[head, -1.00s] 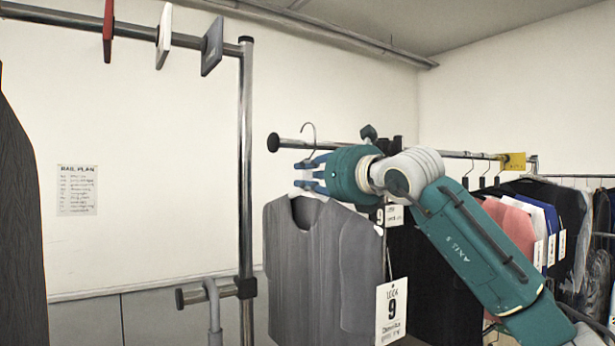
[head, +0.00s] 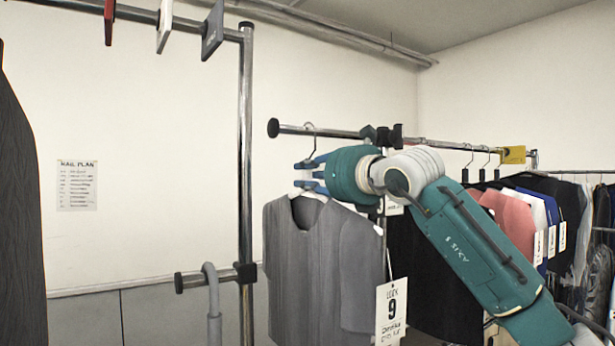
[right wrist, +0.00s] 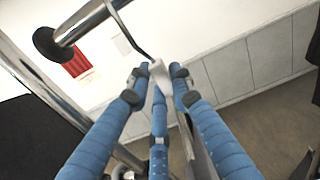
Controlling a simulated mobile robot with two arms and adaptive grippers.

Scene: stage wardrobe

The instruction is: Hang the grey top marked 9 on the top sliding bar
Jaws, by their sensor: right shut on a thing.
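The grey top marked 9 (head: 305,260) hangs upright from a hanger, with a white "9" tag (head: 391,310) at its right side. My right gripper (head: 308,175) is shut on the hanger just below its hook. The dark hook (head: 312,138) rises above the fingers to a chrome bar (head: 335,132) with a black end cap, and its top stands slightly above the bar. In the right wrist view, the hook (right wrist: 125,32) crosses by the bar (right wrist: 88,20), near the end cap. I cannot tell if it bears on the bar. My left gripper is out of view.
A chrome post (head: 245,150) stands left of the top; its upper rail carries red, white and grey plates (head: 212,32). A lower black-capped bar (head: 200,279) sticks out from it. Dark, pink and blue garments (head: 515,217) hang at the right, near a yellow block (head: 512,155).

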